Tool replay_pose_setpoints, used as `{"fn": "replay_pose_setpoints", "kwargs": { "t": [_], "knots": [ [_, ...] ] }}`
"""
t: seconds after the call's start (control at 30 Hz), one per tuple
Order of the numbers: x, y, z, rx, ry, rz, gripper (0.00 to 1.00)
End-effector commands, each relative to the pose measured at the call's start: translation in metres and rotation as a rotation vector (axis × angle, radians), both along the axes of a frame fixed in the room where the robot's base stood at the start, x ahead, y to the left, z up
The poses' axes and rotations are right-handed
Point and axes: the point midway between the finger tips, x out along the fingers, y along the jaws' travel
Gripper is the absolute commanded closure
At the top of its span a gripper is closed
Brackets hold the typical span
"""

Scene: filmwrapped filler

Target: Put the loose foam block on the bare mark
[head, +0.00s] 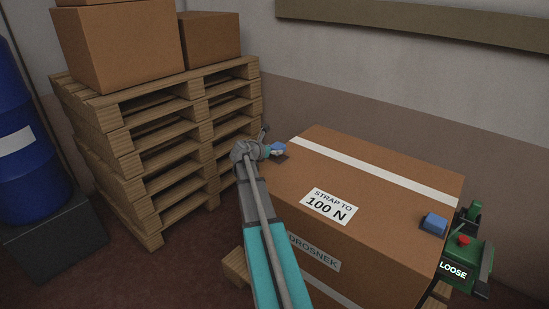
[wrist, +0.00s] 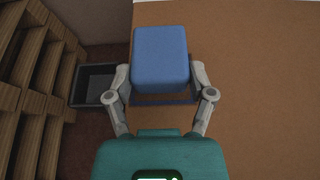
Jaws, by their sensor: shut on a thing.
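My gripper (head: 268,150) is at the far left corner of the large brown carton (head: 350,175). It is shut on a blue foam block (head: 278,147), which also shows between the two fingers in the wrist view (wrist: 161,58). A dark mark (head: 282,157) on the carton top shows beside and below the block; in the wrist view its dark outline (wrist: 180,99) is partly hidden by the block and fingers. I cannot tell whether the block touches the carton. A second blue block (head: 434,222) sits on the carton's right end.
A white strap (head: 375,171) runs along the carton top. A green tool labelled LOOSE (head: 462,258) is at the carton's right end. Stacked pallets (head: 165,140) bearing cartons stand to the left. An open grey bin (wrist: 94,84) shows in the wrist view.

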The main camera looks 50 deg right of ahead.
Motion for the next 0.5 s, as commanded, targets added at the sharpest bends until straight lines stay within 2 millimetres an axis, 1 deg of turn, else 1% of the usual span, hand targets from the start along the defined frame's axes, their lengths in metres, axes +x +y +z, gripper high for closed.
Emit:
{"fn": "replay_pose_setpoints", "kwargs": {
  "t": [0.03,0.2,0.5],
  "knots": [
    [0.000,0.000,-0.009,0.000,0.000,0.000,0.62],
    [0.000,0.000,-0.020,0.000,0.000,0.000,0.62],
    [0.000,0.001,-0.022,0.000,0.000,0.000,0.62]
  ]
}}
